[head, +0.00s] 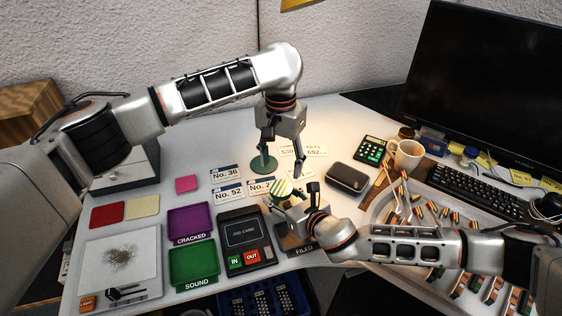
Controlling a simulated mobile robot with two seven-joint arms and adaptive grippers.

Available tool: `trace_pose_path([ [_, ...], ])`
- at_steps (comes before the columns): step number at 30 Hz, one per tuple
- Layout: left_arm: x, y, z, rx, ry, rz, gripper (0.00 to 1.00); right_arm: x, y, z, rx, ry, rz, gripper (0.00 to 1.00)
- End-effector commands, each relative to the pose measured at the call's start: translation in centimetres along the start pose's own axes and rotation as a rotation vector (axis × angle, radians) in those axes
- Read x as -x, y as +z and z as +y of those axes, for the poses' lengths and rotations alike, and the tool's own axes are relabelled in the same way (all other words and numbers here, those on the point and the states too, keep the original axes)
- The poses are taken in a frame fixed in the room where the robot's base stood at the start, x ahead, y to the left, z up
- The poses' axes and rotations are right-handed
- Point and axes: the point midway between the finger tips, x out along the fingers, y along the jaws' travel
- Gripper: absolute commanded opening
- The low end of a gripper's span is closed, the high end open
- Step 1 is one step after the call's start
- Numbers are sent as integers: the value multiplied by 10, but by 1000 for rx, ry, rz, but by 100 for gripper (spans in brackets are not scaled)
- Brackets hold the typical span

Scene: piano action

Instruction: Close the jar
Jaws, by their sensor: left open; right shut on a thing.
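A flat green disc (263,165) stands on the table near the left gripper's left finger.
Number cards (228,191) lie left of the grippers. A dark case (347,178), mug (407,156) and large tray of parts (374,216) are at right.

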Motion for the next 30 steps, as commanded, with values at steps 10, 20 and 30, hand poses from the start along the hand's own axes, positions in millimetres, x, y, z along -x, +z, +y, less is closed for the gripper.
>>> trace_pose_path([
  [10,0,0,0,15,0,-1,56,0,-1,0,0,0,2,0],
  [20,-30,1,1,14,2,-4,56,0,-1,0,0,0,2,0],
  [30,-72,0,1,14,1,-1,56,0,-1,0,0,0,2,0],
])
